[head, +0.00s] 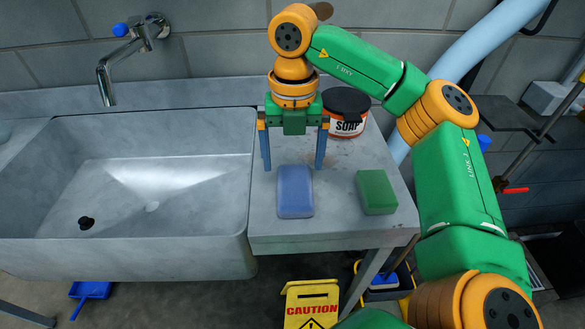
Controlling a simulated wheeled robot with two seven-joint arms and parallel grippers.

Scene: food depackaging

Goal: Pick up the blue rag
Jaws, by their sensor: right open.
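The blue rag (295,192) is a flat, rounded block lying on the grey counter (335,222) to the right of the sink. My right gripper (294,168) points down at the rag's far end. Its two blue fingers are spread apart, one on each side in the picture, and nothing shows between them but the counter and the rag's far edge. I cannot tell how high the fingertips are above the counter. My left gripper is not in view.
A green block (376,191) lies to the right of the rag. A soap tub (346,112) stands behind it, partly hidden by my right gripper. A metal sink (130,185) with a tap (108,75) is on the left. A yellow caution sign (311,303) stands below the counter.

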